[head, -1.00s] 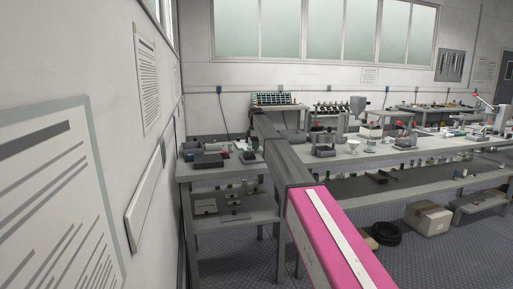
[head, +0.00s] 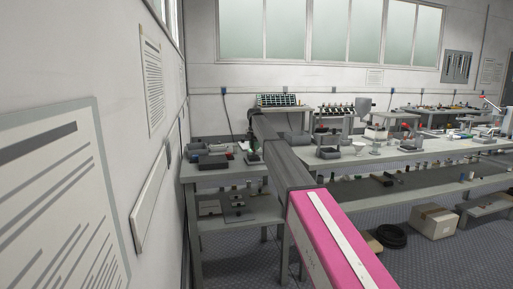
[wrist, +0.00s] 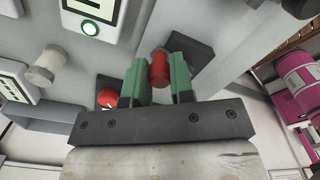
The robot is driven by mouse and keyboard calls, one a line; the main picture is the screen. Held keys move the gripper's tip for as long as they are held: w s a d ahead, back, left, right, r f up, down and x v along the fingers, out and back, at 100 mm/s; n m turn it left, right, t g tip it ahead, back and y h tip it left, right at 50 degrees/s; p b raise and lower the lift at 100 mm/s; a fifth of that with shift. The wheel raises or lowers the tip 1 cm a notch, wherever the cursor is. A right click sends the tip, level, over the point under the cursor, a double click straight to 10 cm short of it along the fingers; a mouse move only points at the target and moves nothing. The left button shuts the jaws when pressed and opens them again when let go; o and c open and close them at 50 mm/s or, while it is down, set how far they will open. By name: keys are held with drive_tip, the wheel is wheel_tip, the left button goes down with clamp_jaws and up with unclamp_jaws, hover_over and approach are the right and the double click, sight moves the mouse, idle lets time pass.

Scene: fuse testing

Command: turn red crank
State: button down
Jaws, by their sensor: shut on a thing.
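In the wrist view, my gripper (wrist: 157,82) has two green fingers, closed on a short red cylindrical handle (wrist: 158,68). I take this to be the handle of the red crank; a dark square plate (wrist: 190,55) is behind the right finger, and the rest of the crank is hidden by the fingers. A round red knob (wrist: 107,98) sits just left of the left finger, apart from the grip. In the head view, my arm reaches to the small bench at the back left, and the crank cannot be made out there.
A white panel with a green-ringed button (wrist: 91,28) and a pale knob (wrist: 45,66) are close by in the wrist view. In the head view, the left bench (head: 205,178) stands near the wall. A long workbench (head: 400,155) with several items is at right.

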drive_tip(key=a+n, duration=0.1)
drive_tip(key=n, duration=0.3)
drive_tip(key=shift+s+a, duration=0.15)
drive_tip(key=shift+a, duration=0.25)
drive_tip(key=shift+s+a+n, duration=0.2)
drive_tip(key=shift+a+n, duration=0.1)
drive_tip(key=shift+n, duration=0.8)
drive_tip(key=shift+s+a+n, duration=0.15)
drive_tip(key=shift+a+n, duration=0.1)
drive_tip(key=shift+n, duration=0.85)
drive_tip(key=c, duration=1)
unclamp_jaws()
wheel_tip(320, 180, up, 11)
drive_tip(key=shift+f, duration=0.1)
